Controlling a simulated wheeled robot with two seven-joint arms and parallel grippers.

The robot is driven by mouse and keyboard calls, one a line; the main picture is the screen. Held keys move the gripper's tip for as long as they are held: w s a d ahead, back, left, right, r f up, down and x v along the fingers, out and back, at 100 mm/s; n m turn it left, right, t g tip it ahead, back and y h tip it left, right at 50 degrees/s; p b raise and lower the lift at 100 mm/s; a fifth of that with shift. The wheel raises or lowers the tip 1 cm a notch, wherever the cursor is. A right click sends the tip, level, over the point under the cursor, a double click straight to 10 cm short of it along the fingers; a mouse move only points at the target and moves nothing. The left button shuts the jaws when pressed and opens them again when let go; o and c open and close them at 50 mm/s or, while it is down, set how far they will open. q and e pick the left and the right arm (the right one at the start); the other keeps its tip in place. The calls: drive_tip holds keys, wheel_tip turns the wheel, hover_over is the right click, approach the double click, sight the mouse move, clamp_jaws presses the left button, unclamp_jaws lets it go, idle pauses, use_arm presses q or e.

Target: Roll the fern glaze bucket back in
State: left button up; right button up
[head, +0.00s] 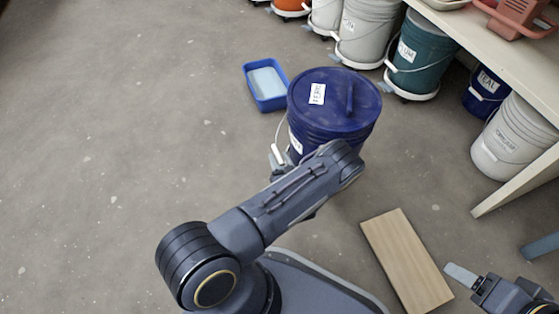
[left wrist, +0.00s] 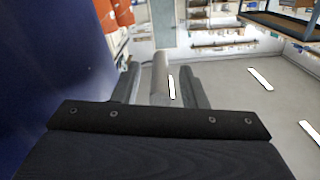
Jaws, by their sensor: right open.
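A dark blue lidded bucket (head: 335,105) stands out on the open floor. The lettering on its lid label is turned and seems to read FERN. Its pale bail handle (head: 279,152) hangs at its left side. My left gripper (head: 276,165) is low beside that side, partly hidden behind my arm. In the left wrist view the pale cylindrical handle grip (left wrist: 160,80) lies between the two open fingers, with slim gaps seen beside it. The bucket wall (left wrist: 50,60) fills the left of that view. My right gripper (head: 463,276) is open and empty at the lower right.
A blue tray (head: 267,85) lies just left of the bucket. Several labelled buckets, such as a teal-coloured one (head: 424,55) and a white one (head: 510,140), stand along a bench (head: 500,55). A wooden board (head: 405,260) lies at front right. Floor at left is clear.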

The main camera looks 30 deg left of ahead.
use_arm(q)
drive_tip(key=shift+c, duration=0.3)
clamp_jaws()
